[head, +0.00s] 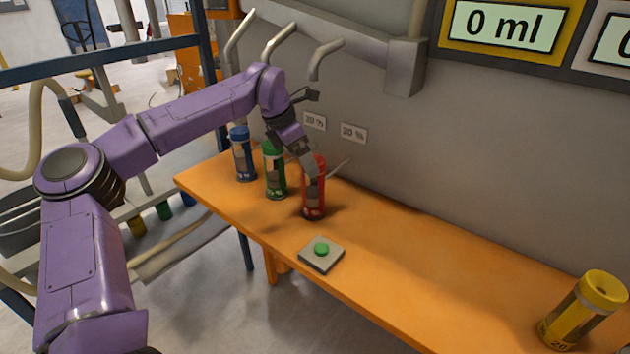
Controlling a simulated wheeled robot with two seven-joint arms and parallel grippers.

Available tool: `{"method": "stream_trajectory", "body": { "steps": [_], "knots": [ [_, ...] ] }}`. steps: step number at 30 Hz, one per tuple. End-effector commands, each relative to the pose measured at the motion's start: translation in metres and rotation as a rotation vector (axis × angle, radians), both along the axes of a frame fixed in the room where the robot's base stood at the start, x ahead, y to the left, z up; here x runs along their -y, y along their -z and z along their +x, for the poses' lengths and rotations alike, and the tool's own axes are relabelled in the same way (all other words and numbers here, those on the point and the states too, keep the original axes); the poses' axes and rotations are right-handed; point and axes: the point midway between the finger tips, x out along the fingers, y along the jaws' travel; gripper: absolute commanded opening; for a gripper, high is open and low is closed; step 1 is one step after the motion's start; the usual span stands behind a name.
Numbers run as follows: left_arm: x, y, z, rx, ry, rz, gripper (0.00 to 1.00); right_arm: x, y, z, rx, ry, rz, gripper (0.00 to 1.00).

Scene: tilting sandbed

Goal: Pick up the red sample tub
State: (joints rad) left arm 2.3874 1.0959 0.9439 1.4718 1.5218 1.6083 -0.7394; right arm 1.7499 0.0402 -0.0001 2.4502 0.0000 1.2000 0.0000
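The red sample tub (314,203) stands upright on the orange table, with a dark label band and a paler patch on its front. My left gripper (311,170) reaches down from the upper left to the tub's top. It overlaps the tub's upper part in the picture, and the fingers are too small and covered to tell whether they grip it. My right gripper is not in the head view.
A green tub (275,184) and a blue tub (243,168) stand close by on the left. A yellow tub (583,312) is at the right end of the orange table (430,262). A green button (321,249) sits near the front edge. Pipes (327,50) hang above.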

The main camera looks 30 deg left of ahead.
Motion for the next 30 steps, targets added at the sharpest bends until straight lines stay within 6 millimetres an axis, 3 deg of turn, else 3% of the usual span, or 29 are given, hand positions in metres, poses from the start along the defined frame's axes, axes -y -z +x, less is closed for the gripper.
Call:
{"method": "stream_trajectory", "body": {
  "steps": [5,12,20,23,28,29,30],
  "knots": [
    [0.012,-0.002,0.018,-0.002,0.004,0.003,0.94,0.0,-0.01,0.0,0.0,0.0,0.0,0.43],
    [0.021,0.04,0.033,-0.003,0.005,0.0,0.94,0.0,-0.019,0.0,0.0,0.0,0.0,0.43],
    [0.022,0.047,0.035,0.0,0.003,0.0,0.94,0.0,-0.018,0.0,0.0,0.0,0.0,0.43],
    [0.022,0.047,0.035,0.0,0.004,0.001,0.68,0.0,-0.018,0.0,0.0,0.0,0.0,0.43],
    [0.022,0.047,0.035,0.0,0.004,0.001,0.13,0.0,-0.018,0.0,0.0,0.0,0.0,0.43],
    [0.022,0.047,0.035,0.0,0.004,0.001,0.05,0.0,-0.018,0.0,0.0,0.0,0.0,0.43],
    [0.022,0.046,0.035,0.002,0.004,0.001,0.05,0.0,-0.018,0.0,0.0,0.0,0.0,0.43]
  ]
}}
